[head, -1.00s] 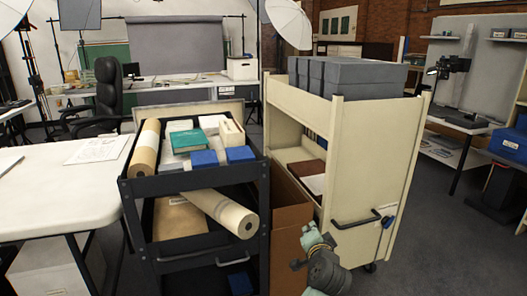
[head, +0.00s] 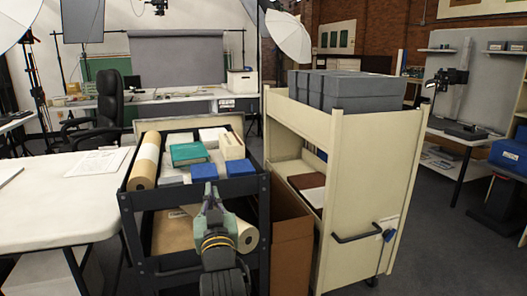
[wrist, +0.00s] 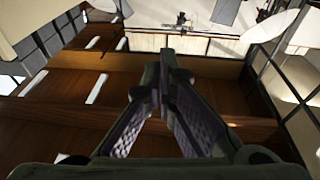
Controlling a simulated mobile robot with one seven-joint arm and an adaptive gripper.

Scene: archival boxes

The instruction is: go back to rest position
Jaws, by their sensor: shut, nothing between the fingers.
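My gripper (head: 211,190) stands in front of the black cart (head: 190,187) in the head view, fingers pointing up. It covers part of the cart's front and of the rolled paper on its lower shelf. In the wrist view, my gripper (wrist: 165,78) has its fingers meeting at the tips, with nothing held between them.
The black cart carries blue boxes (head: 240,167), a green box (head: 189,153) and a brown roll (head: 145,160). A cream cart (head: 362,170) with grey boxes (head: 345,90) stands to its right. A white table (head: 60,205) is at left. Open floor lies at right.

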